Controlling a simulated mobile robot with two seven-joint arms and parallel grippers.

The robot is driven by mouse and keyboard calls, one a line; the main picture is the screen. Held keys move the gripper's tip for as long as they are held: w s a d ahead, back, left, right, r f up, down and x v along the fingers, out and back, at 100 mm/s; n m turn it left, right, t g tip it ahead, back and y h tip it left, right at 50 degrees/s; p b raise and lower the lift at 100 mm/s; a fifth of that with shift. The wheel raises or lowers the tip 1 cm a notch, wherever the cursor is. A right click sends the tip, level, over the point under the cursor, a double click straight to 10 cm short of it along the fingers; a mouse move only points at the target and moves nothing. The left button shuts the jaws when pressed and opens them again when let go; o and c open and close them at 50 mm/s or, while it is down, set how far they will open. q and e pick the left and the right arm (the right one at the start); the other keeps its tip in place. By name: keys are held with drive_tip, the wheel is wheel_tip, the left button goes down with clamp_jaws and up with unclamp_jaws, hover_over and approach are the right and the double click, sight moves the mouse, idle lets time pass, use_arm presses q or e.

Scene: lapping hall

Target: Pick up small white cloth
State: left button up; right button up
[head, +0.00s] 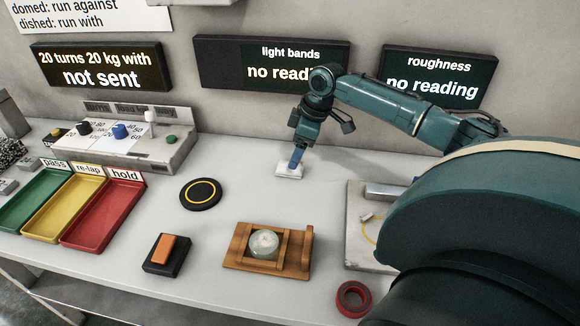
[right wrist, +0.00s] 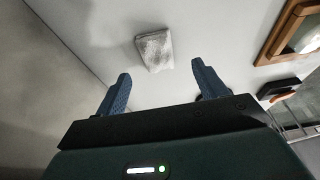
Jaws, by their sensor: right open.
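The small white cloth (head: 289,171) lies folded on the light table near the back, below the wall displays. My right gripper (head: 297,160) is directly over it in the head view, pointing down. In the right wrist view the cloth (right wrist: 154,50) lies beyond the fingertips, roughly between their lines. The two blue fingers of my right gripper (right wrist: 160,82) are spread apart with nothing between them. The cloth appears apart from both fingers. My left gripper is not in view.
A wooden holder (head: 238,255) with a round glassy piece stands in front. A black disc with a yellow ring (head: 201,193) lies to the left. A grey plate (head: 356,225) is to the right, with a red ring (head: 353,299) nearer. Table around the cloth is clear.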

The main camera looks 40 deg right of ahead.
drive_tip(key=x, duration=0.5)
drive_tip(key=shift+w+d+f, duration=0.1)
drive_tip(key=shift+w, duration=0.1)
drive_tip(key=c, duration=1.1)
